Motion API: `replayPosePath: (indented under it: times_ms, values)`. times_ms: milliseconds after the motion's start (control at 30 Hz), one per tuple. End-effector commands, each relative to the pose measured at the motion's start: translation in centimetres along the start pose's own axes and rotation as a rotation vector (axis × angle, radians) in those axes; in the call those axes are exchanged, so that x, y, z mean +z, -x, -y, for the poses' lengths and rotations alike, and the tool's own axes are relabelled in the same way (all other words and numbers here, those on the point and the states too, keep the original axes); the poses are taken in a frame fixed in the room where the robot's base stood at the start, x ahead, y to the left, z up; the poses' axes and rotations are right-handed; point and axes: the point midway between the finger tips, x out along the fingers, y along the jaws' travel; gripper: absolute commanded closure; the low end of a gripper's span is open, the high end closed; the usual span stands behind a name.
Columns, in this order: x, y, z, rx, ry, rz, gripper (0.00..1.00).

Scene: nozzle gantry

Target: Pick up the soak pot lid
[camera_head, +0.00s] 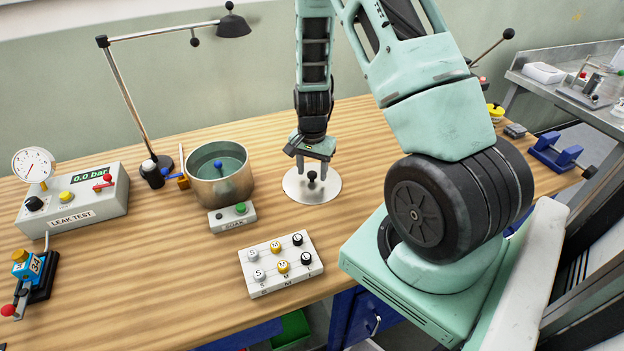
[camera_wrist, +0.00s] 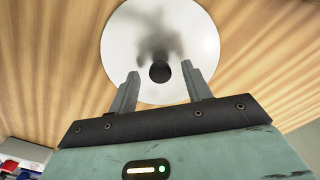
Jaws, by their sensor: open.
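The soak pot lid (camera_head: 296,187) is a round, shiny metal disc with a black knob, lying on the wooden bench to the right of the open soak pot (camera_head: 237,188). In the wrist view the lid (camera_wrist: 190,30) fills the upper middle, and its dark knob (camera_wrist: 160,72) shows between the finger tips. My gripper (camera_head: 312,168) points down over the lid with its two fingers apart, on either side of the knob. In the wrist view my gripper (camera_wrist: 160,75) is open and empty. I cannot tell the exact height of the fingertips above the lid.
The pot holds liquid and a blue-topped item (camera_head: 218,164). A small SOAK box (camera_head: 232,218) stands before it. A white tray of S, M, L knobs (camera_head: 281,264) is nearer the front. The leak test box (camera_head: 75,203) and a desk lamp (camera_head: 232,24) are to the left.

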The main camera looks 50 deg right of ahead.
Motion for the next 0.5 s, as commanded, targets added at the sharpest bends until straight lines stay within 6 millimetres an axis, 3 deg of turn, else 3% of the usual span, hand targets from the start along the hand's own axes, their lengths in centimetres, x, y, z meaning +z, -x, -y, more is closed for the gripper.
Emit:
replayPosePath:
  times_ms: [267,467,500]
  values:
    - [-0.01,-0.4,0.05,-0.002,0.0,-0.001,0.51]
    - [-0.01,-0.38,0.05,-0.001,0.0,-0.001,1.0]
    - [-0.01,-0.38,0.05,-0.001,0.0,-0.001,1.0]
